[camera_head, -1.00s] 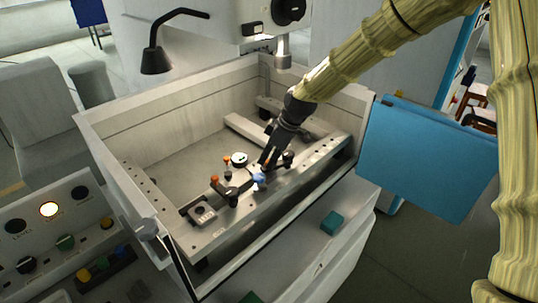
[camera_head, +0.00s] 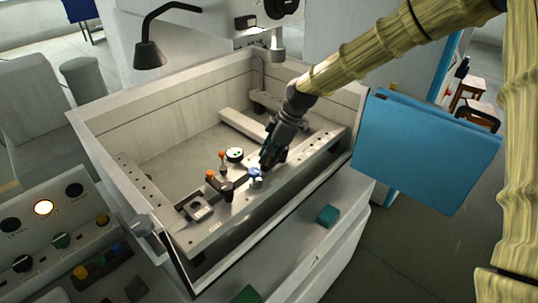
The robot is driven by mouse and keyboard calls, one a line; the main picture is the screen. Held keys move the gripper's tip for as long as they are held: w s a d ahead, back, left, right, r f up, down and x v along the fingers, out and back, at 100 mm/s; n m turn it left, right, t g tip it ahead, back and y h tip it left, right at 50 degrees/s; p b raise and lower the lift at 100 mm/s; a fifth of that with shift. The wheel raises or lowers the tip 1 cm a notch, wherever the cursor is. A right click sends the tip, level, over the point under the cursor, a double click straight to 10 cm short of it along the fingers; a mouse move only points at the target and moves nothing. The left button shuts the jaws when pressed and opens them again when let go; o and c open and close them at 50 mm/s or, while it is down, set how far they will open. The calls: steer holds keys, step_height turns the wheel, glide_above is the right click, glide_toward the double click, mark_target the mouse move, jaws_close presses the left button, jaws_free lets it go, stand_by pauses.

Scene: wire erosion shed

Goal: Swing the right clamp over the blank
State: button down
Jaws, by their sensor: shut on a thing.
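My gripper (camera_head: 267,163) is low over the front rail of the tank, shut on what seems to be the right clamp. Its jaws and forearm hide most of that clamp, so I cannot tell its exact angle. Just left of and below the fingertips is a blue-topped small part (camera_head: 255,173) on the rail. The left clamp (camera_head: 226,190), dark with an orange knob, stands further left on the rail. A round pale disc with a dark rim (camera_head: 235,154) lies behind the rail. I cannot tell for sure which piece is the blank.
The open tank has tall pale walls (camera_head: 165,107) around the work area. A black lamp (camera_head: 149,54) hangs over its back left. A blue panel (camera_head: 425,150) stands at the right. A control panel (camera_head: 50,235) with buttons is at the lower left. A teal block (camera_head: 327,215) lies on the front ledge.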

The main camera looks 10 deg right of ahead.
steer(key=c, duration=1.3)
jaws_free()
steer(key=shift+r, duration=0.1)
steer(key=v, duration=1.2)
steer(key=shift+s+a, duration=0.1)
steer(key=shift+s, duration=0.05)
